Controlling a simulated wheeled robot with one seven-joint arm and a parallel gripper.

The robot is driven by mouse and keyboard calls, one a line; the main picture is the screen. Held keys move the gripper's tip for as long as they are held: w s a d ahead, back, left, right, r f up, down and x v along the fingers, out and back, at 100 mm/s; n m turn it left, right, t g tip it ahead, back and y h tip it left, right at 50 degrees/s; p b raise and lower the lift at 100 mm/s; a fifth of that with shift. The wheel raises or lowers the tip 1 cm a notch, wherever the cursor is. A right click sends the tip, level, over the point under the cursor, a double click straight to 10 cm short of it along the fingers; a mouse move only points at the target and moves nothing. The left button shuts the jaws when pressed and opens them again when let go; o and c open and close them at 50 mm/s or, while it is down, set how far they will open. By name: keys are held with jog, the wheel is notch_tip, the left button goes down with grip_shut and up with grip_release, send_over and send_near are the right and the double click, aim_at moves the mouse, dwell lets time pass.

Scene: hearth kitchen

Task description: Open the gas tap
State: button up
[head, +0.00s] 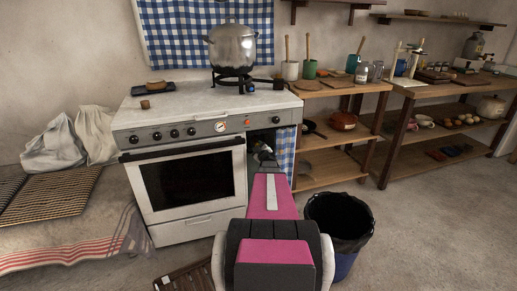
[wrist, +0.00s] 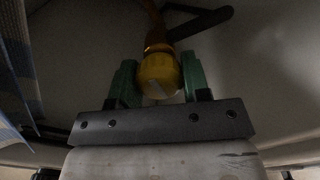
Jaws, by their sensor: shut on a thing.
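The gas tap shows in the wrist view as a round yellow knob (wrist: 158,76) with a pale mark on its face, on an orange-brown pipe or hose (wrist: 153,25) that runs up behind it. My gripper (wrist: 160,84) has its two green fingers on either side of the knob, shut on it. In the head view my arm reaches into the dark opening under the stove's right end, beside a blue checked curtain (head: 285,150). The tap and the fingertips cannot be made out clearly there.
The white stove (head: 195,185) stands left of my arm, with a large pot (head: 232,48) on a burner above. A black-lined bin (head: 341,222) stands on the floor close to the right of my arm. Wooden shelves (head: 330,176) stand to the right. Floor at the right front is clear.

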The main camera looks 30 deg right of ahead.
jog(key=n, duration=0.5)
jog(key=shift+n, duration=0.7)
jog(key=o, duration=0.9)
jog(key=shift+o, duration=0.2)
jog(key=v, duration=1.1)
jog(key=shift+w+f, duration=0.1)
